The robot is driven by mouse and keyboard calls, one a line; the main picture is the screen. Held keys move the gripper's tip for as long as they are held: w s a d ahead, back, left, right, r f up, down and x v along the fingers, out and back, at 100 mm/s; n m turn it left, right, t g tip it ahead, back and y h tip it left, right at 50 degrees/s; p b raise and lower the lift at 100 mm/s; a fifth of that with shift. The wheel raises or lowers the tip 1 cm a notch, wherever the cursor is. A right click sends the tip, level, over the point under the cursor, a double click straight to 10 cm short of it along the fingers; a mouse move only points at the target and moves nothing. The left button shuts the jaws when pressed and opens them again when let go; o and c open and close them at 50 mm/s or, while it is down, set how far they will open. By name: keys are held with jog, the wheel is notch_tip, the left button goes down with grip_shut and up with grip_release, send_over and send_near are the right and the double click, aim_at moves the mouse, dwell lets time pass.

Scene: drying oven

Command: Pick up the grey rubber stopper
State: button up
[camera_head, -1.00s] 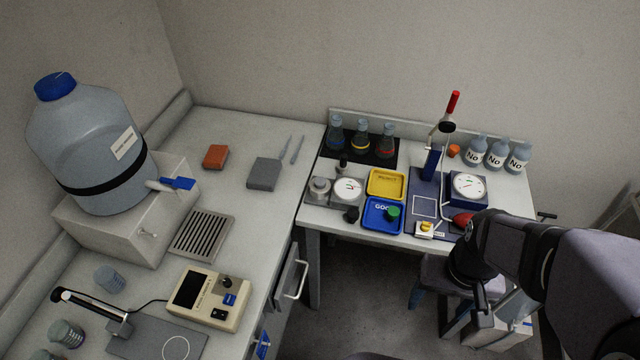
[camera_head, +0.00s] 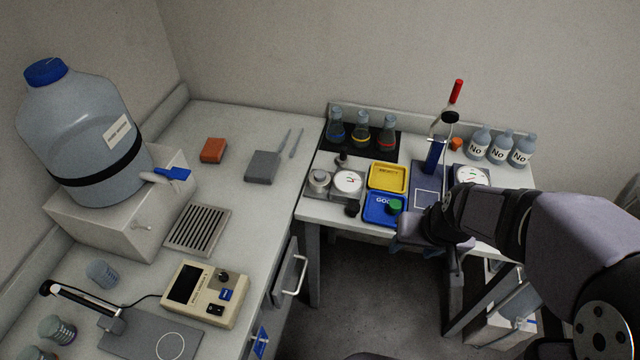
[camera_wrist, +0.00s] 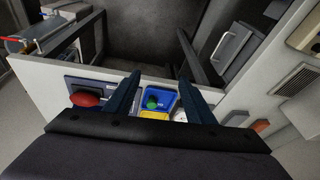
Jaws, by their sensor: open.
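Two small dark stoppers show in the head view: one (camera_head: 352,210) at the table's front edge, left of the blue tray (camera_head: 372,217), and one (camera_head: 341,159) behind the round dial gauge. I cannot tell for sure which is the grey rubber one. A green stopper (camera_head: 395,206) sits in the blue tray; it also shows in the wrist view (camera_wrist: 152,102). My gripper (camera_head: 408,230) is just right of the blue tray at the table's front edge. In the wrist view my gripper (camera_wrist: 158,75) is open and empty, its fingers reaching past the blue tray.
A yellow tray (camera_head: 388,177) lies behind the blue one. A blue stand (camera_head: 434,158) rises near my arm. A red bulb (camera_wrist: 86,98) lies on the table.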

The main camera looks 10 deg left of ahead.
jog(key=w+a+f+n+t+y+b, duration=0.15)
jog(key=w+a+t+b, duration=0.3)
jog(key=w+a, duration=0.55)
jog(key=m+t+b, duration=0.2)
jog(key=t+b, duration=0.6)
jog(key=b, duration=0.4)
send_over(317, 178)
jog(key=s+d, duration=0.1)
jog(key=d, duration=0.1)
jog(key=s+a+f+m+h+b, duration=0.1)
jog(key=f+h+b, duration=0.1)
jog(key=f, duration=0.1)
jog(key=s+a+f+m+t+h+b, duration=0.1)
jog(key=s+f+h, duration=0.1)
jog(key=f, duration=0.2)
jog(key=s+a+f+m+h+b, duration=0.1)
jog(key=f+h+b, duration=0.1)
jog(key=f, duration=0.2)
jog(key=shift+s+b, duration=0.2)
jog(key=shift+b, duration=0.15)
jog(key=shift+w+r, duration=0.15)
jog(key=shift+w, duration=0.2)
jog(key=shift+p+x, duration=0.4)
jog(key=shift+x, duration=3)
jog(key=shift+s+d+r, duration=0.1)
jog(key=c, duration=1.2)
